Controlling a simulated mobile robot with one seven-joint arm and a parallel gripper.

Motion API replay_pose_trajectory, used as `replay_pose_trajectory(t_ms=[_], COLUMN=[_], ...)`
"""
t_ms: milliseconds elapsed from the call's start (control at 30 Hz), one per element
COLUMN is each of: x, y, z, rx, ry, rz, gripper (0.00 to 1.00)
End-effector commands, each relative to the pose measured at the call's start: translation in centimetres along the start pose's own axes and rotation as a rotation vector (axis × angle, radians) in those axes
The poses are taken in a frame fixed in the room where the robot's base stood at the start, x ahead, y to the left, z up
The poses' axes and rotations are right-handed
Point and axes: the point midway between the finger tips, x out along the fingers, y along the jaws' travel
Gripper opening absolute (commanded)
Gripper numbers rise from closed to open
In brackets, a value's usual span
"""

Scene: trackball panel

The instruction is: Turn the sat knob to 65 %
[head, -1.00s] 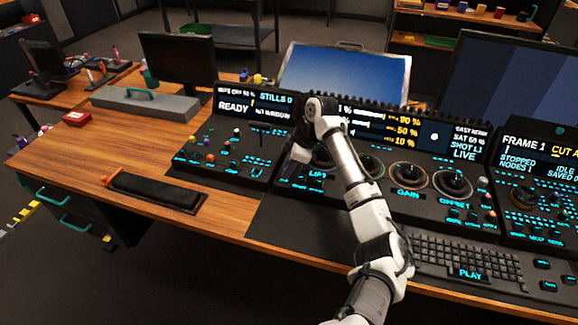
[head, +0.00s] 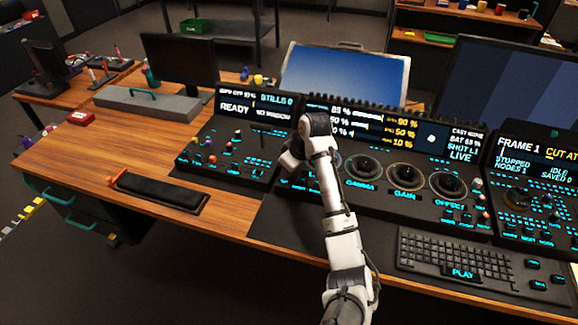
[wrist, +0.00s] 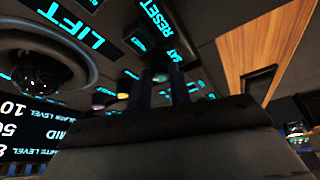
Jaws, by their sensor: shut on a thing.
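My gripper (head: 287,164) is low over the panel, between the left button block and the LIFT trackball. In the wrist view its two dark fingers (wrist: 161,82) point down at the panel beside the SAT label (wrist: 178,54). The gripper is shut on the sat knob (wrist: 160,75), a small dark knob mostly hidden by the fingers. The knob's pointer cannot be seen. The panel screen (head: 466,142) at the right has a small SAT line that seems to read 65 %.
The LIFT trackball (wrist: 45,72) is close beside the gripper. The GAMMA (head: 362,169), GAIN (head: 405,176) and OFFSET (head: 447,184) trackballs lie to the right.

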Motion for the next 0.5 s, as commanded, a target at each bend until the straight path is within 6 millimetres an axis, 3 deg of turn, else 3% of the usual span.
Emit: replay_pose_trajectory(t_ms=[500], x=[-0.05], y=[-0.05], z=[-0.05], rx=[0.063], ry=[0.001], rz=[0.027], gripper=[0.0])
